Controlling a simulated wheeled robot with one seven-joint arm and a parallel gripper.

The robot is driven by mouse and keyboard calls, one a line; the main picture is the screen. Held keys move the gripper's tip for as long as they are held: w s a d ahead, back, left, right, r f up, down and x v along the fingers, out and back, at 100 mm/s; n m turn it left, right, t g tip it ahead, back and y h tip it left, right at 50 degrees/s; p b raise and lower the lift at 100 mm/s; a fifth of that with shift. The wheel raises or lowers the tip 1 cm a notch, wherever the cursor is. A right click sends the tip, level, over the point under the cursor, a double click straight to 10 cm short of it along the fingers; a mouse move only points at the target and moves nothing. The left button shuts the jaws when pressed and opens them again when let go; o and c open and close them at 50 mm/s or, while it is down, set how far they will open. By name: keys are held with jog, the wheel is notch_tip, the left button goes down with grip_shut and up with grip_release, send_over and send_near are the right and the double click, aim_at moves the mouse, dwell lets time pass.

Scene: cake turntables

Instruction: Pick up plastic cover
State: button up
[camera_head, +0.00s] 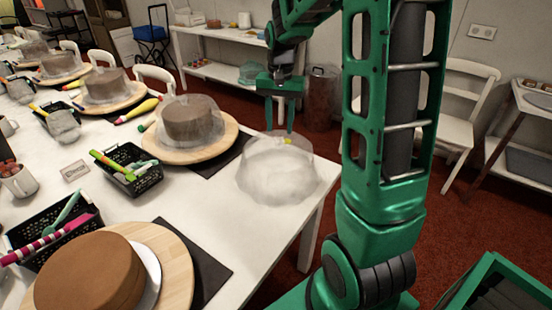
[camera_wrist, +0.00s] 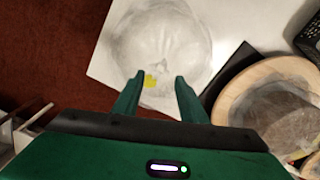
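The clear plastic cover (camera_head: 276,172) is a see-through dome standing on the white table (camera_head: 212,210) near its right corner. It also shows in the wrist view (camera_wrist: 162,42), with a small yellow piece (camera_wrist: 150,80) at its top. My gripper (camera_head: 281,131) is at the top of this dome, fingers pointing down. In the wrist view my gripper (camera_wrist: 158,76) has its two fingers apart, with the yellow piece between them, closer to the left finger. Whether the fingers touch the cover I cannot tell.
A brown cake under another clear cover stands on a wooden turntable (camera_head: 218,148) to the left. A black basket (camera_head: 128,176) and a bare brown cake (camera_head: 90,275) on a turntable are nearer. The table's right edge is close to the cover.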

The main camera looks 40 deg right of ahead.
aim_at(279, 139)
jog(key=shift+a+f, duration=0.1)
jog(key=shift+f, duration=2.9)
grip_shut()
